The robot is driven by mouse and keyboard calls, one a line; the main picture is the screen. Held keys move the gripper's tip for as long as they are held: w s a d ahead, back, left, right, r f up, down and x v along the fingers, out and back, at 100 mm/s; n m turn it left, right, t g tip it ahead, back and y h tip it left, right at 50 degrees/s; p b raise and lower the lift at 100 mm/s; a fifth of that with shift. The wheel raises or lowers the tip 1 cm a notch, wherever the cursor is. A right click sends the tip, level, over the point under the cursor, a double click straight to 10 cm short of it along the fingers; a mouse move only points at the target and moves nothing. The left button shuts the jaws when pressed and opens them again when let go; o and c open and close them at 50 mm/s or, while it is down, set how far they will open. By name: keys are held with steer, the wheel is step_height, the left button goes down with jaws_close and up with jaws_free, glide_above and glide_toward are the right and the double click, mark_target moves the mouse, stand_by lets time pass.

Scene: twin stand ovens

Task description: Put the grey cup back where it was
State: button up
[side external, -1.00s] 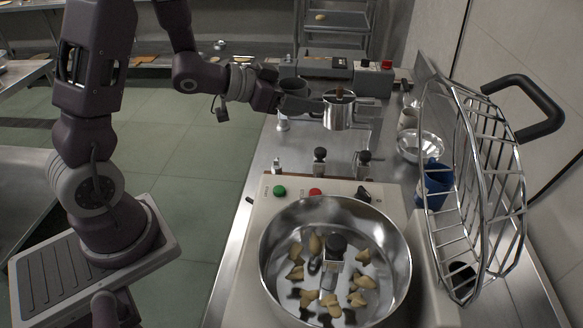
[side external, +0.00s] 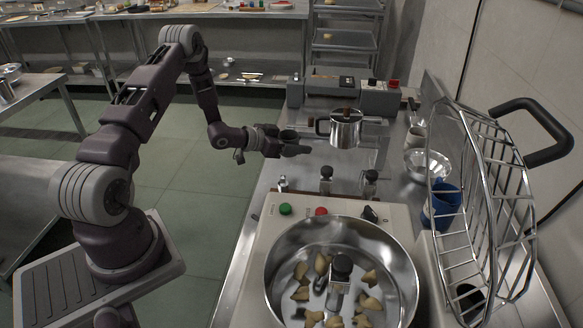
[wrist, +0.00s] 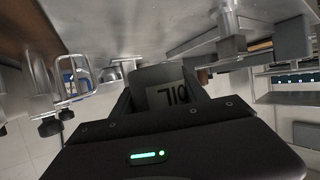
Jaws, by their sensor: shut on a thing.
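The dark grey cup (side external: 289,134) is between the fingers of my gripper (side external: 284,141), over the left part of the steel counter. In the wrist view the cup (wrist: 158,76) fills the gap between the fingers (wrist: 157,100). It carries a pale label that reads "OIL" upside down in that picture. My gripper is shut on it. The fingers hide part of the cup in the side view, and I cannot tell whether its base touches the counter.
A shiny lidded pot (side external: 346,128) stands just right of my gripper. Dark-knobbed fittings (side external: 326,174) are in front. A large steel pan (side external: 285,262) holds pale pieces. A wire basket (side external: 482,200), blue mug (side external: 443,205) and steel bowl (side external: 428,163) are on the right.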

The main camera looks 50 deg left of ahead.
mark_target(297, 168)
step_height(297, 168, down, 7)
steer(key=shift+r, duration=0.15)
steer(key=shift+f, duration=0.2)
steer(key=o, duration=1.4)
steer(key=v, duration=0.7)
steer(key=shift+r, duration=0.15)
